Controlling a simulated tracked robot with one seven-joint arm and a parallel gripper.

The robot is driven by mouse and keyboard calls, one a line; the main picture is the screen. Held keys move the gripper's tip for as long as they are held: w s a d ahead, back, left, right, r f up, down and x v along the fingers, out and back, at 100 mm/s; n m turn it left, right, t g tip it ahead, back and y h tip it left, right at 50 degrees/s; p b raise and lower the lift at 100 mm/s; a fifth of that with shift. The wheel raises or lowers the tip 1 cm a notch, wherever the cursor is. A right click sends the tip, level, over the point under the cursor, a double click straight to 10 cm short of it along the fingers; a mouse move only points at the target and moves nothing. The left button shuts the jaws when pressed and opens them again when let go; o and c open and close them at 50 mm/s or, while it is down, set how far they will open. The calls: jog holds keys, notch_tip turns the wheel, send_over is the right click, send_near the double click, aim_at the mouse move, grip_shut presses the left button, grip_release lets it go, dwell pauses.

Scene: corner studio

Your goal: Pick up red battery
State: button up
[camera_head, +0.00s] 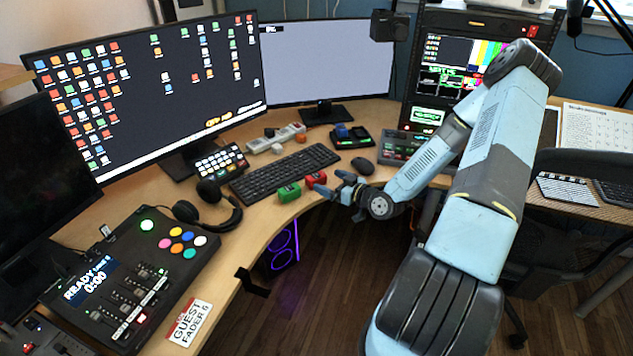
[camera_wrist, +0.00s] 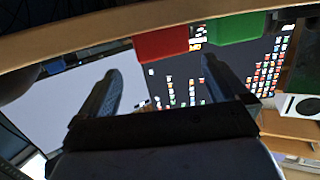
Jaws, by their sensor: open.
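The red battery (camera_head: 316,179) lies at the front edge of the curved desk (camera_head: 270,212), just right of a green battery (camera_head: 289,192). My gripper (camera_head: 340,183) is open and empty, just right of the red battery and close to the desk edge. In the wrist view, the red battery (camera_wrist: 161,45) sticks out past the desk edge, ahead of my open gripper (camera_wrist: 155,75) and roughly between its fingers in the picture. The green battery (camera_wrist: 236,28) is to its right there. I see no contact between the fingers and the red battery.
A black keyboard (camera_head: 285,172) lies behind the batteries, and a mouse (camera_head: 363,166) is to the right. Headphones (camera_head: 208,208) and a control panel (camera_head: 130,275) are on the left. Open floor lies below the desk edge.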

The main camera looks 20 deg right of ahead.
aim_at(312, 175)
jog(key=shift+f+x, duration=0.2)
jog(key=shift+x, duration=4.15)
jog(key=shift+s+a, duration=0.15)
jog(key=c, duration=1)
jog(key=shift+o, duration=0.2)
jog(key=shift+r, duration=0.1)
